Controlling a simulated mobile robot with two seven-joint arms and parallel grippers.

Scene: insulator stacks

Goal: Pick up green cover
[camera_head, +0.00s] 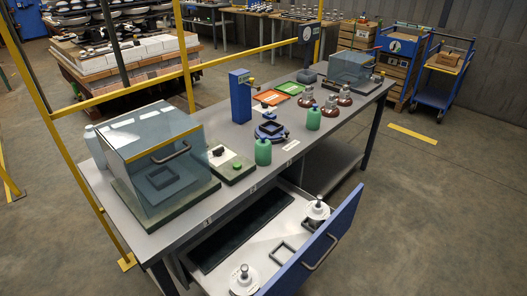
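Two green pieces that look like covers stand upright on the grey workbench (225,195). The nearer green cover (263,152) is near the front edge, in front of a dark blue round fixture (271,132). The farther green cover (313,119) stands to the right, beside brown insulators (329,107). Both have a narrow top and a wider body. Neither of my grippers shows in the view, and nothing touches the covers.
A clear box (150,150) with a handle stands at the bench's left end, another clear case (350,66) at the far end. A blue post (240,98) rises behind the fixture. A blue-fronted drawer (318,245) is open at the front, holding white insulators (318,210).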

